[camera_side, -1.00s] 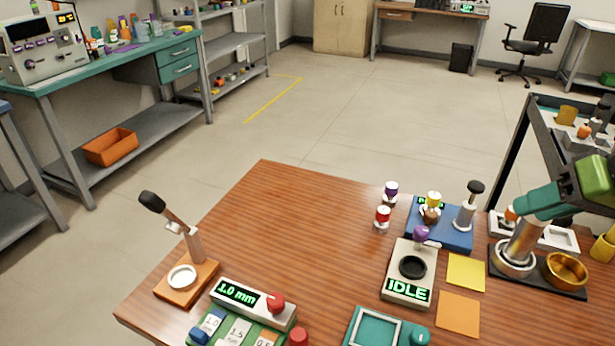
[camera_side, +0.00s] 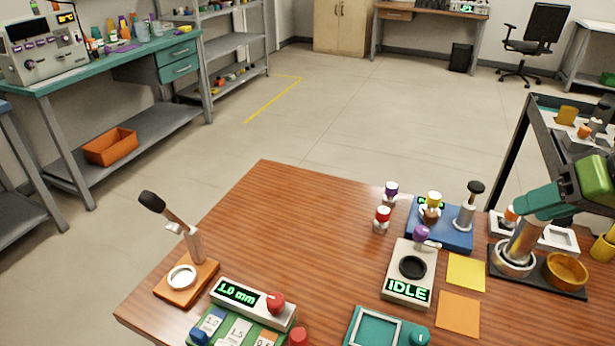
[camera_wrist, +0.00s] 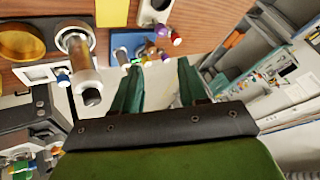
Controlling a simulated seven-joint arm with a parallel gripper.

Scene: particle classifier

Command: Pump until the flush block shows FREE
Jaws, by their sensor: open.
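The flush block is a blue block (camera_side: 450,238) at the far right of the wooden table in the side view. It has a small green-lit display, partly hidden and too small to read. A grey pump post (camera_side: 464,216) with a black knob (camera_side: 476,187) stands upright on its right side. A yellow-topped piece (camera_side: 433,199) with a brown part stands on its left side. The blue block also shows in the wrist view (camera_wrist: 127,42), beyond my fingertips. My gripper (camera_wrist: 158,70) is open and empty, its teal fingers apart. In the side view, my gripper (camera_side: 522,203) is to the right of the knob, not touching it.
A grey unit (camera_side: 408,272) reading IDLE, with a purple knob, stands in front of the block. Red and purple-capped vials (camera_side: 382,220) stand left of it. A dark tray with a metal cylinder and brass bowl (camera_side: 567,269) lies right. The table's middle is clear.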

